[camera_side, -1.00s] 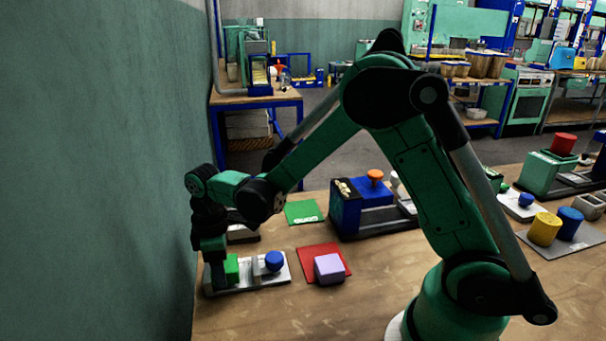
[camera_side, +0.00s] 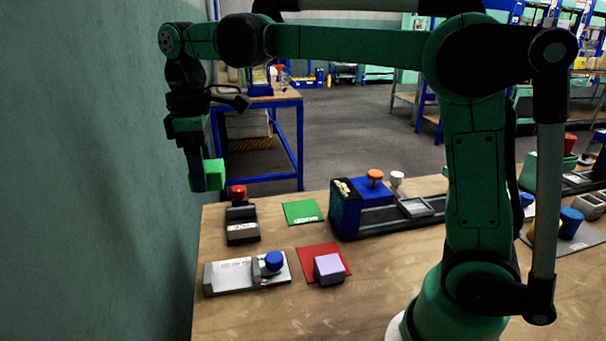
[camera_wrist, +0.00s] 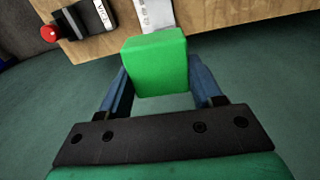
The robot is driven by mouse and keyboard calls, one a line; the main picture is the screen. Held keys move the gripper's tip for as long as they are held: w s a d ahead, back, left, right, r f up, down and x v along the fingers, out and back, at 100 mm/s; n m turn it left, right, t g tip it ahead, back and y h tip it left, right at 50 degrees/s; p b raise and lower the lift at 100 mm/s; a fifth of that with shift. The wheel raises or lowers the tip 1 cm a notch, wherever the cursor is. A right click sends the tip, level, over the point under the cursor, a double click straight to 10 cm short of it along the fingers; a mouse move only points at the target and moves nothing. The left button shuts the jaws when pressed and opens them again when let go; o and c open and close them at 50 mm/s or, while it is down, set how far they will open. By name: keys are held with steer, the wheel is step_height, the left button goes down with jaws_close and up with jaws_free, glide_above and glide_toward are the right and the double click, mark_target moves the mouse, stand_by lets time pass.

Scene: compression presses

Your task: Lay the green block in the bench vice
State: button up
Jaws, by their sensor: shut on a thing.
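The green block (camera_side: 214,173) is held up in the air, well above the bench and off its far left corner. My gripper (camera_side: 204,178) is shut on it; in the wrist view the block (camera_wrist: 157,65) sits between the two blue fingers of my gripper (camera_wrist: 160,78). The bench vice (camera_side: 242,228) is a dark grey fixture with a red knob, on the left of the bench, below and right of the block. In the wrist view the vice (camera_wrist: 85,18), labelled, is at the upper left, apart from the block. No block shows in it.
A silver fixture with a blue knob (camera_side: 228,275) lies in front of the vice. A green mat (camera_side: 303,211), a red mat (camera_side: 311,252) with a lilac block (camera_side: 329,268), and a blue machine (camera_side: 346,210) stand to the right. The green wall (camera_side: 90,170) is at left.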

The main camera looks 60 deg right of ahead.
steer(key=w+d+f+m, duration=0.4)
steer(key=d+m, duration=0.1)
steer(key=m, duration=1.2)
glide_toward(241, 212)
steer(key=s+a+f, duration=0.1)
steer(key=s, duration=0.1)
steer(key=shift+w+a+f, duration=0.2)
steer(key=shift+w, duration=0.05)
steer(key=shift+f, duration=2.95)
steer(key=shift+f, duration=0.7)
steer(key=o, duration=1.4)
